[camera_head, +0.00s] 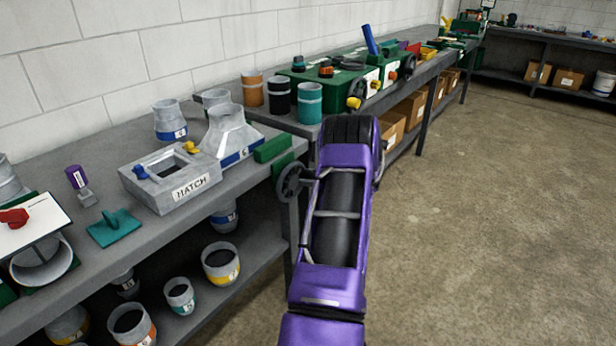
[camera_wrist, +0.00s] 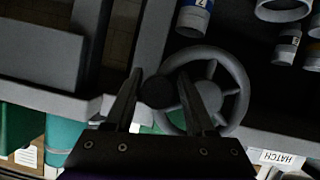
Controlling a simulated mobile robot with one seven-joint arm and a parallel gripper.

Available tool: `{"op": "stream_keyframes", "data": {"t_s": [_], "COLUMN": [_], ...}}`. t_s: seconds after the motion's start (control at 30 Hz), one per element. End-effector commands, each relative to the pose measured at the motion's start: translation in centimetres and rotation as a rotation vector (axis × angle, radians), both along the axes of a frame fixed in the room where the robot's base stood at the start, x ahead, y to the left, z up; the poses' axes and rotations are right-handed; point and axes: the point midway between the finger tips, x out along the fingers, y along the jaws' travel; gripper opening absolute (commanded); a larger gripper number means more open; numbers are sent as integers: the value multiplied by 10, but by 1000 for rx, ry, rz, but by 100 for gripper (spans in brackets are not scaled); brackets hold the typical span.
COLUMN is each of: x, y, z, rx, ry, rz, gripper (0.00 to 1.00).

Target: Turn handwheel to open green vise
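The green vise (camera_head: 272,148) sits at the front edge of the grey bench, its lower green part just below. Its grey spoked handwheel (camera_head: 287,184) stands in front of the bench edge, left of my purple arm. The wrist view shows the handwheel (camera_wrist: 243,85) close up, with a dark round knob (camera_wrist: 157,91) at its left rim. My gripper (camera_wrist: 160,74) is open, its two fingers on either side of the knob, with gaps showing. The right finger overlaps the wheel's hub area. My arm hides the gripper in the head view.
A grey HATCH box (camera_head: 170,182) and a metal duct hood (camera_head: 228,130) stand on the bench (camera_head: 130,222) left of the vise. Teal (camera_head: 309,103), black and orange canisters stand behind. Ringed duct pieces fill the lower shelf. The concrete floor (camera_head: 480,230) at right is clear.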

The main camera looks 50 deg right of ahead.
Motion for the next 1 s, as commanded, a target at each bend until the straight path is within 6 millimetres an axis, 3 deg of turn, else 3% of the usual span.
{"op": "stream_keyframes", "data": {"t_s": [0.23, 0.37, 1.0], "x": [-1, -12, -142], "y": [-1, -1, 3], "z": [4, 9, 61], "rx": [-2, -1, -1], "ry": [-5, -6, -5], "rz": [-1, -3, -3], "gripper": [54, 54, 54]}}
